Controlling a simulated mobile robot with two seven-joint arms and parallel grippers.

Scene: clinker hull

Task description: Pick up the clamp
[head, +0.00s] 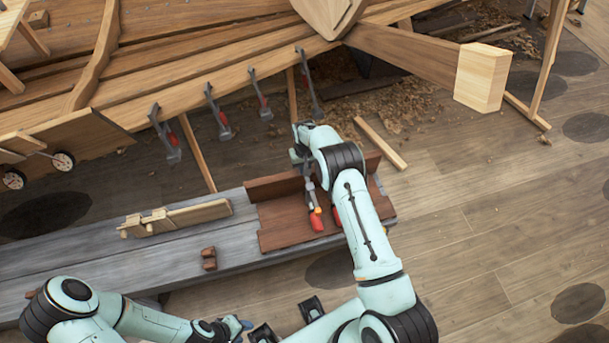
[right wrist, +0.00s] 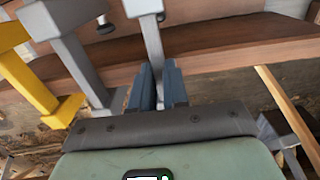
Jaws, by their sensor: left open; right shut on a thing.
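A clamp with a grey metal bar and red handle (head: 315,215) is at the brown wooden rack on the bench's right end. In the right wrist view, my right gripper (right wrist: 159,88) is shut on a grey clamp bar (right wrist: 150,38), with one blue finger on each side. In the head view my right arm hides most of that grip. Another grey clamp (right wrist: 68,45) and a yellow one (right wrist: 28,85) are left of the fingers. My left gripper (head: 238,326) is open and empty at the bottom of the head view, in front of the bench.
The grey bench (head: 100,255) carries a wooden tool (head: 175,217) and small brown blocks (head: 209,258). Several clamps (head: 218,112) sit along the hull plank (head: 200,88) behind. A loose wood strip (head: 380,143) lies on the floor. The floor to the right is mostly clear.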

